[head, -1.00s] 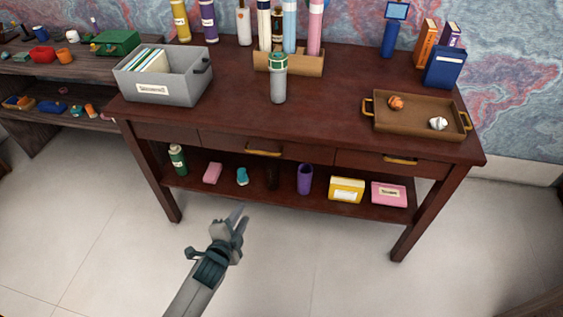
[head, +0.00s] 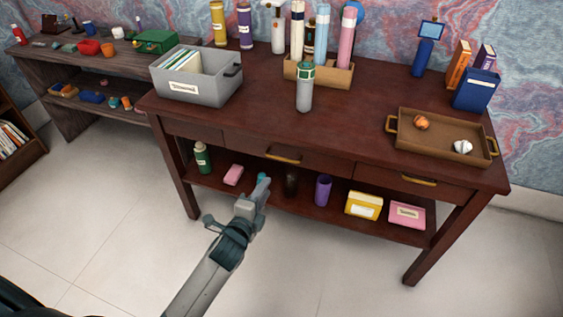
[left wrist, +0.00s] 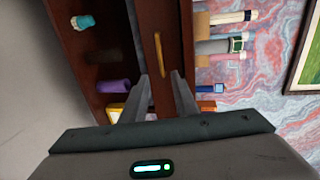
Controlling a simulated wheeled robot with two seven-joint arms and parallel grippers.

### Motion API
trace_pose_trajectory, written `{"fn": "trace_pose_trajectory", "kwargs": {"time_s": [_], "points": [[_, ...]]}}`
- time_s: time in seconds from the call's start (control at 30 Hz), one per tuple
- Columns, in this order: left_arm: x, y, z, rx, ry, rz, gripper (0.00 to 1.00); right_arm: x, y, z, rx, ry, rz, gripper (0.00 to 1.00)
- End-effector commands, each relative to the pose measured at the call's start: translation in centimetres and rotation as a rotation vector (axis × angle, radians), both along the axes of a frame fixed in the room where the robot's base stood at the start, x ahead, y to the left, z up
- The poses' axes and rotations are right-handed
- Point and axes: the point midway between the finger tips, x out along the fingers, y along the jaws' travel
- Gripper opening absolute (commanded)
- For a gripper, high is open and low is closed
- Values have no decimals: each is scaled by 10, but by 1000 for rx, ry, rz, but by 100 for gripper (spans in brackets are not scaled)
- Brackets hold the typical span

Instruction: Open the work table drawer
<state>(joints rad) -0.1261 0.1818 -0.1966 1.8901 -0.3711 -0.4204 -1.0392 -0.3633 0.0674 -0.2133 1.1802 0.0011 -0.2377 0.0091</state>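The dark red-brown work table (head: 345,115) stands ahead of me. Its front has a wide middle drawer (head: 250,146) with a brass bar handle (head: 283,158), and a right drawer (head: 385,176) with a similar handle (head: 419,181). Both drawers look shut. My left gripper (head: 264,183) is in front of the table, below and left of the middle handle in the head view, and apart from it. In the left wrist view, the two fingers (left wrist: 160,88) are spread with nothing between them. A brass handle (left wrist: 158,55) shows just beyond the fingertips. My right gripper is not in view.
The tabletop holds a grey bin (head: 205,86), a grey bottle (head: 304,90), a holder with rolls (head: 335,76) and a brown tray (head: 440,148). The lower shelf holds a purple cup (head: 323,190), a yellow box (head: 363,205) and other items. The floor in front is clear.

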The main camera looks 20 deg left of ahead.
Motion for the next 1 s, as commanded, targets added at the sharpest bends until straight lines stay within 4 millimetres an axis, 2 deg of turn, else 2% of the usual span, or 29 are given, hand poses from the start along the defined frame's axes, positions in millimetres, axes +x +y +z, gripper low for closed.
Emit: {"fn": "trace_pose_trajectory", "kwargs": {"time_s": [0.27, 0.7, 1.0], "points": [[39, -1, -6, -2, -2, 0, 27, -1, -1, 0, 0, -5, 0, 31], [115, -4, -23, -3, -1, 1, 27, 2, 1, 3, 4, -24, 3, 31], [151, -5, -31, -2, 0, 1, 27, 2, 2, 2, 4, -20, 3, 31]]}}
